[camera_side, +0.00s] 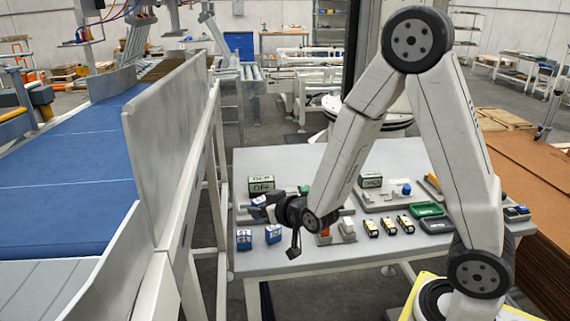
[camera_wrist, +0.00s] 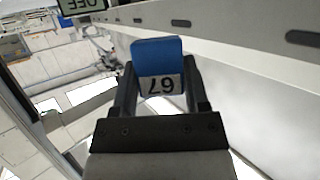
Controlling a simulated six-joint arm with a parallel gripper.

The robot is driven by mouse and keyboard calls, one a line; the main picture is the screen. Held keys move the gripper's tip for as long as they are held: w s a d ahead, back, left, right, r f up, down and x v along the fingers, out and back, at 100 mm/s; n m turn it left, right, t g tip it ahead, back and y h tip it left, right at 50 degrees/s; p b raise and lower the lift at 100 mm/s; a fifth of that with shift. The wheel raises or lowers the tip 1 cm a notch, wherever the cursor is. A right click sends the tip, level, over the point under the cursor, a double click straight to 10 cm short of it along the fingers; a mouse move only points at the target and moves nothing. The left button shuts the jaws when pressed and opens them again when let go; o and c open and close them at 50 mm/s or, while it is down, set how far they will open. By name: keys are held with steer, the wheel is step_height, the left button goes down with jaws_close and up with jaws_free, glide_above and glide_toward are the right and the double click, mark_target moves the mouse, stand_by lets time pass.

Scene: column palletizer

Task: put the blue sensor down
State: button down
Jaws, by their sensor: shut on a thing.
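The blue sensor (camera_wrist: 157,53) is a blue block with a white label that reads 67 upside down in the wrist view. My gripper (camera_wrist: 157,84) is shut on it, one finger at each side. In the side view my gripper (camera_side: 260,207) is over the left part of the grey table (camera_side: 340,256). The blue block shows only in part there, and its height above the table is hard to tell. Two similar blue blocks with white labels, one at the left (camera_side: 244,240) and one to its right (camera_side: 273,234), stand at the table's front left.
Signs reading OFF stand at the back, one left (camera_side: 262,185) and one right (camera_side: 372,180). Several yellow-and-black parts (camera_side: 388,227) and green trays (camera_side: 427,210) are to the right. A blue conveyor (camera_side: 70,180) with a tall side wall (camera_side: 170,140) runs left of the table. The front table strip is clear.

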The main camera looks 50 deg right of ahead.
steer(key=shift+a+r+n+y, duration=0.2)
steer(key=shift+a+n+y, duration=0.8)
steer(key=shift+a+y, duration=0.1)
steer(key=shift+d, duration=0.1)
steer(key=shift+d+f+m+h, duration=0.2)
steer(key=shift+d+m+h, duration=0.3)
steer(key=shift+m+h, duration=0.05)
steer(key=shift+d+f+m+h, duration=0.2)
steer(key=shift+d+m+h, duration=0.25)
steer(key=shift+m+h, duration=0.1)
steer(key=s+d+f+m+g+h, duration=0.3)
steer(key=s+d+m+h, duration=0.1)
steer(key=d+m+h, duration=0.2)
steer(key=shift+s+d+f+m+g+h, duration=0.2)
steer(key=shift+d+m+g+h, duration=0.2)
steer(key=shift+d+h, duration=0.25)
steer(key=shift+f, duration=2)
steer(key=shift+f, duration=2)
